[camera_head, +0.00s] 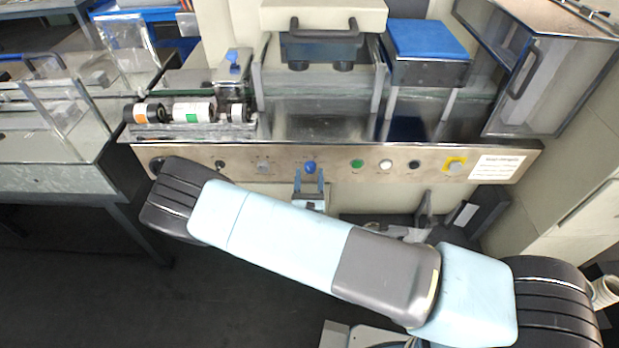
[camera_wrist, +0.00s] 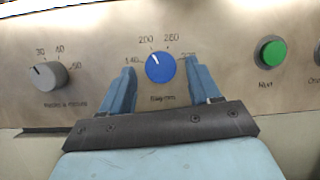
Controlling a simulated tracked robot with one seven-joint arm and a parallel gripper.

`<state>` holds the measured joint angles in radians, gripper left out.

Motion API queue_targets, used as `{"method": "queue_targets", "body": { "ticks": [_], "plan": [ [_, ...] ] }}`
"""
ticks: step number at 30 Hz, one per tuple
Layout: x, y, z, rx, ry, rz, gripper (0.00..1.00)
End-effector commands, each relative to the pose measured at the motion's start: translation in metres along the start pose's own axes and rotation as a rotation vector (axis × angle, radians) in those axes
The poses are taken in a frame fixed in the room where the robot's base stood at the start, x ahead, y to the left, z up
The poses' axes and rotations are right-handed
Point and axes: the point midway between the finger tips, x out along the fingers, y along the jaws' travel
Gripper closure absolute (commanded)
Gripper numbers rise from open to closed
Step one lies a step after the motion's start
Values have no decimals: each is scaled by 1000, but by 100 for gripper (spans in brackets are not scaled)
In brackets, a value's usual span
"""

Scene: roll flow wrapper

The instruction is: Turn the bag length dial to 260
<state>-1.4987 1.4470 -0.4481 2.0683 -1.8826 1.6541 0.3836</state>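The bag length dial (camera_wrist: 160,67) is a round blue knob labelled "Bag mm" on the metal control panel. Marks 140, 200 and 260 are readable around it; a further mark at right is partly covered by a finger. Its white pointer line tilts slightly up-left, toward 200. The dial also shows in the head view (camera_head: 310,167). My gripper (camera_wrist: 159,69) is open, with one blue finger at each side of the dial and a visible gap on both sides. In the head view my gripper (camera_head: 309,178) is just below and in front of the dial; contact is not visible.
On the same panel, a grey knob (camera_wrist: 46,76) is left of the dial and a green Run button (camera_wrist: 270,52) is right. A white button (camera_head: 386,164), a black knob (camera_head: 414,163) and a yellow-backed switch (camera_head: 455,166) are farther right.

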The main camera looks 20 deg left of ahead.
Motion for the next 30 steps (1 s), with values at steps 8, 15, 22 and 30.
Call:
{"method": "queue_targets", "body": {
  "ticks": [8,15,22,30],
  "plan": [
    [0,0,0,0,0,0,65],
    [0,0,0,1,0,0,88],
    [0,1,0,10,0,-3,92],
    [0,2,1,106,7,-43,92]
  ]
}}
